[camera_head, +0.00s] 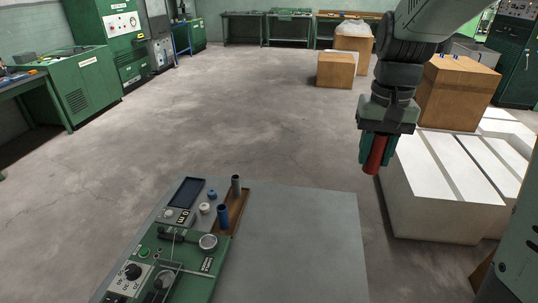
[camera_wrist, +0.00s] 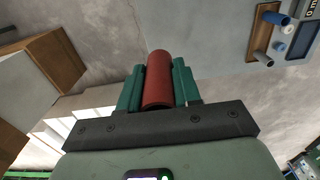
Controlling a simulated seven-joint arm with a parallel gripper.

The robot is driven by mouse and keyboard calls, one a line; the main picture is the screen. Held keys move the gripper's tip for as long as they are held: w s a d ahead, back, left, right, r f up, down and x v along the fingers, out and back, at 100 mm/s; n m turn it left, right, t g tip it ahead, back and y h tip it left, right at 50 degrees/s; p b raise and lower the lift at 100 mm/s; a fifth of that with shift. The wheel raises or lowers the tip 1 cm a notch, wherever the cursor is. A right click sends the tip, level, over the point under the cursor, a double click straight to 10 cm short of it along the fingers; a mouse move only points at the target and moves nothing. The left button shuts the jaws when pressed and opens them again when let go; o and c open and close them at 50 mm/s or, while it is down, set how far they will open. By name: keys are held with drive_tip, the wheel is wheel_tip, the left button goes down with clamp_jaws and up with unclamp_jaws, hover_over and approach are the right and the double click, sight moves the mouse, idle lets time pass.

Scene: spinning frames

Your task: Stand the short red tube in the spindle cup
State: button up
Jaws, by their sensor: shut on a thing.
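My gripper (camera_head: 376,152) is shut on the red tube (camera_head: 375,160), which hangs below the fingers, slightly tilted, in the air to the right of the table. In the wrist view the red tube (camera_wrist: 158,78) lies between the two green fingers, its free end pointing away from the palm. A round, pale, cup-like part (camera_head: 208,242) sits on the green machine (camera_head: 155,262) at the table's left; I cannot tell for sure whether this is the spindle cup. My gripper is well to its right and higher.
A brown rack (camera_head: 231,207) on the grey table (camera_head: 290,240) holds a blue tube (camera_head: 222,215) and a grey tube (camera_head: 235,184). Small white and blue round parts lie beside it. The table's right half is bare. Cartons and white blocks (camera_head: 450,185) stand beyond on the right.

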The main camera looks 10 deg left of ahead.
drive_tip(key=shift+a, duration=0.1)
drive_tip(key=s+a+f+n, duration=0.45)
drive_tip(key=a+f, duration=0.25)
drive_tip(key=a, duration=0.5)
drive_tip(key=s+a+f+n, duration=0.4)
drive_tip(key=s+a+f, duration=0.2)
drive_tip(key=a, duration=0.5)
drive_tip(key=s+a+f+n, duration=0.4)
drive_tip(key=s+f, duration=0.1)
drive_tip(key=s, duration=0.5)
drive_tip(key=s+a+f+n, duration=0.3)
drive_tip(key=s+a+f, duration=0.15)
drive_tip(key=s, duration=0.55)
drive_tip(key=f, duration=0.5)
drive_tip(key=shift+s+d+f, duration=0.1)
drive_tip(key=shift+s+d, duration=0.1)
drive_tip(key=shift+d, duration=0.1)
drive_tip(key=shift+f, duration=2.5)
